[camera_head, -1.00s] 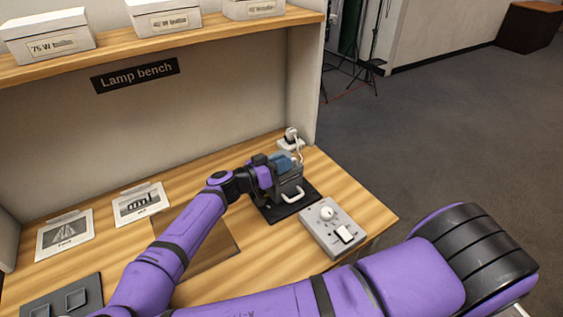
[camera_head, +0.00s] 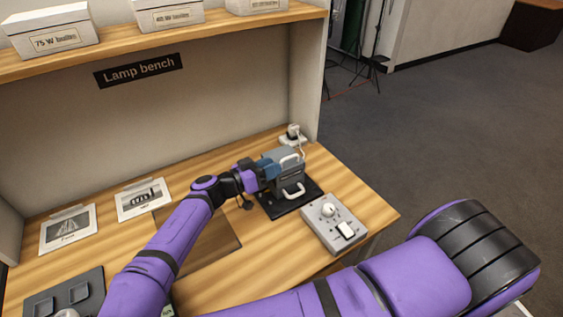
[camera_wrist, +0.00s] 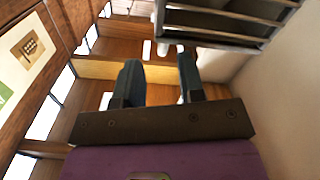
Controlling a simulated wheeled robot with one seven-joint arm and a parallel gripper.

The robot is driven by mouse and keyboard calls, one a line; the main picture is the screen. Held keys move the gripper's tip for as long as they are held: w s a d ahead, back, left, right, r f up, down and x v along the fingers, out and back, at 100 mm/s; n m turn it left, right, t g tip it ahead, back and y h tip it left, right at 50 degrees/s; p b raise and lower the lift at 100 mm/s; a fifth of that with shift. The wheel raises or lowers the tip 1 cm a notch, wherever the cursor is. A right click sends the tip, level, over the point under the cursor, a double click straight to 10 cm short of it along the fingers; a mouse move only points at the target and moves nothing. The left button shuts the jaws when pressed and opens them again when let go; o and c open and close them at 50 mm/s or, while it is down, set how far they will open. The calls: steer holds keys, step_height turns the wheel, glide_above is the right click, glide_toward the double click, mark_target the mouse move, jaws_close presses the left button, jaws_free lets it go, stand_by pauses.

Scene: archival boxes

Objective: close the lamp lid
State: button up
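The lamp housing (camera_head: 288,188) is a grey box with a pale handle on its front, standing on a black base plate (camera_head: 312,190) on the bench. Its grey lid (camera_head: 290,166), with a pale handle on top, appears over the box; I cannot tell whether it is fully down. My gripper (camera_head: 268,168) is at the left side of the housing, close to the lid, and covers part of it. In the wrist view my gripper's two dark fingers (camera_wrist: 160,75) are apart with nothing between them. A grey slatted part (camera_wrist: 225,20), apparently of the lamp, is above the right finger.
A control box (camera_head: 334,222) with a knob and switch stands right of the lamp. A white plug and socket (camera_head: 292,136) are behind it. Picture cards (camera_head: 143,199) lie at left, a dark tray (camera_head: 62,296) at front left. Boxes stand on the shelf (camera_head: 210,41) above.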

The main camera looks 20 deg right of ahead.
steer(key=s+a, duration=0.1)
steer(key=a, duration=0.5)
steer(key=shift+s, duration=0.15)
steer(key=shift+a+r, duration=0.1)
